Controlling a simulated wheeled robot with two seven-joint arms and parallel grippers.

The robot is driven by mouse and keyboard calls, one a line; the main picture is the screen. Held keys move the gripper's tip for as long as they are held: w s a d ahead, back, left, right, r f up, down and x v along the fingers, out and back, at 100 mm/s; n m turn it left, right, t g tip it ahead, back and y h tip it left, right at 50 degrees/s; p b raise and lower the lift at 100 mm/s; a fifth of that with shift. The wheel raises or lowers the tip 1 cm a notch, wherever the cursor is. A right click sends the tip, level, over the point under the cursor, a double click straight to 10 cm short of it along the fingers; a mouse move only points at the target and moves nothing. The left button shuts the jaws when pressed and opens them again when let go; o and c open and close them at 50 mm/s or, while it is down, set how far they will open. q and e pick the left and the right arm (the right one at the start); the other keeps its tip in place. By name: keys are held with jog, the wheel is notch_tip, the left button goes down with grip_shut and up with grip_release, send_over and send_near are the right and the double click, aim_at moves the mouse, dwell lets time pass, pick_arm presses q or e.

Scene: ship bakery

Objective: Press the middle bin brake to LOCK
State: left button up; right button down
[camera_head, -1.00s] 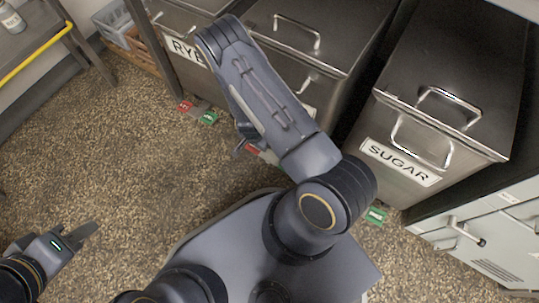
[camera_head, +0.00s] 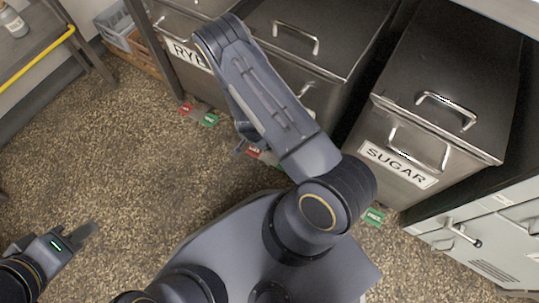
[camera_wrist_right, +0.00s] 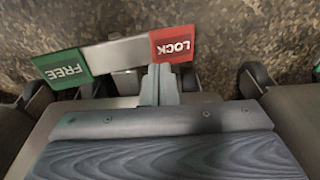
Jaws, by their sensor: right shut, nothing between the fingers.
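The middle bin (camera_head: 315,35) stands between the RYE and SUGAR bins, its front mostly hidden by my right arm. Its brake bar (camera_wrist_right: 118,53) crosses the right wrist view, with a green FREE pad (camera_wrist_right: 62,68) at the left end and a red LOCK pad (camera_wrist_right: 173,46) at the right. The red pad also shows beside my right arm in the head view (camera_head: 252,153). My right gripper (camera_wrist_right: 160,70) is shut and empty, its tips at the red pad's near edge; contact cannot be told. My left gripper (camera_head: 88,231) is over open floor at lower left, apart from the bins.
The RYE bin (camera_head: 187,53) stands left and the SUGAR bin (camera_head: 455,75) right. Other brake pads, red (camera_head: 186,109) and green (camera_head: 374,217), sit low by these bins. A pale cabinet (camera_head: 490,240) is at lower right. The speckled floor (camera_head: 110,150) at left is clear.

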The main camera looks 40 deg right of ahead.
notch_tip(320, 180, up, 4)
jog(key=p, duration=0.2)
jog(key=shift+r+p, duration=0.1)
jog(key=shift+p, duration=0.3)
jog(key=shift+s, duration=0.1)
